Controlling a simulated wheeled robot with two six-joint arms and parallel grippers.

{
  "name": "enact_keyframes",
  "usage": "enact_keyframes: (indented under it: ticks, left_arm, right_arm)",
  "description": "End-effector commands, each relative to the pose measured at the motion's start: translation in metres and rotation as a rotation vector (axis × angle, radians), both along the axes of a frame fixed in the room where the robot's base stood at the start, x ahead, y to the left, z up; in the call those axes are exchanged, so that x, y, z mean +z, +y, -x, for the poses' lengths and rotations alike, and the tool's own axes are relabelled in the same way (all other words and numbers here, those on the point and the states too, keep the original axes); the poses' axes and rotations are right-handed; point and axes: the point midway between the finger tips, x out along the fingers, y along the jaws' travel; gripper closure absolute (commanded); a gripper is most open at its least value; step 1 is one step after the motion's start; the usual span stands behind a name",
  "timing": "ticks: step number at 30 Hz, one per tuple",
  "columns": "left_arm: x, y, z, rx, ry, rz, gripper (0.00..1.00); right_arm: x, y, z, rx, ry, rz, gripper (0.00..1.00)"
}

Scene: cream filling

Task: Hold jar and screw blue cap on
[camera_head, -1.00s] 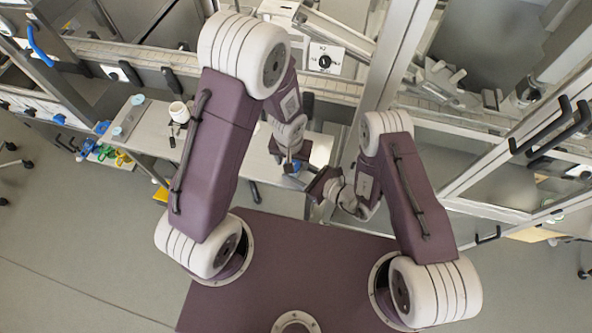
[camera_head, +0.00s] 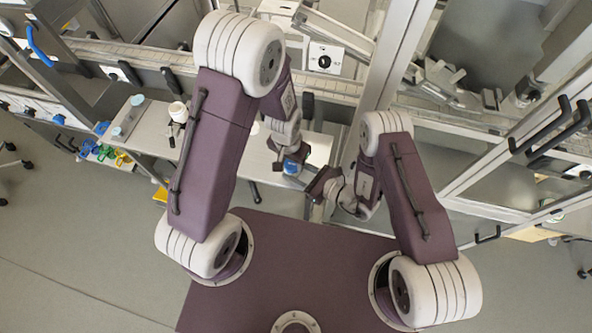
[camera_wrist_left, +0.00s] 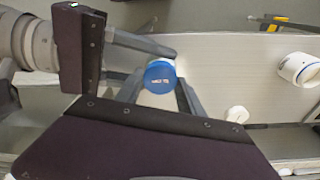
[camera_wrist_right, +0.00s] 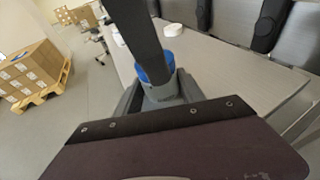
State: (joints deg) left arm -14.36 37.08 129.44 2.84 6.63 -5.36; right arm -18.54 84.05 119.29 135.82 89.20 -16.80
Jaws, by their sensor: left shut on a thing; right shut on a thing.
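The blue cap (camera_head: 291,167) sits at the top of the jar, facing up in the left wrist view (camera_wrist_left: 160,75). In the right wrist view the cap (camera_wrist_right: 150,73) is partly hidden by the fingers of my right gripper (camera_wrist_right: 160,90) and a dark part of my left gripper. I cannot tell whether the cap is seated on the thread.
A metal table (camera_head: 225,150) lies beneath the grippers. A white container (camera_head: 178,111) stands at its left side and shows with a blue band in the left wrist view (camera_wrist_left: 299,69). Stacked boxes (camera_wrist_right: 30,72) stand on the floor. A rail and panels border the table's back.

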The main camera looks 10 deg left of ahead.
Motion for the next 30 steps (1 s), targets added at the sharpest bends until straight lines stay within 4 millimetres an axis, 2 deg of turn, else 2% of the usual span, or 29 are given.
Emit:
enact_keyframes:
  ticks: [7,18,27,30]
  left_arm:
    - [0.0004,-0.001,-0.0015,-0.219,-0.004,0.001,1.0]
    - [0.0005,-0.0012,-0.0016,-0.276,-0.004,0.001,1.0]
    - [0.0002,-0.0008,-0.0019,-0.693,-0.004,0.001,1.0]
    - [0.0002,-0.001,-0.0018,-0.74,-0.003,0.001,1.0]
  right_arm:
    - [0.0013,0.0022,0.001,0.009,-0.003,-0.004,1.0]
    - [0.0015,0.0026,0.0016,0.011,-0.003,-0.005,1.0]
    - [0.0016,0.0027,0.0018,0.012,-0.003,-0.005,1.0]
    - [0.0015,0.0027,0.0018,0.012,-0.003,-0.005,1.0]
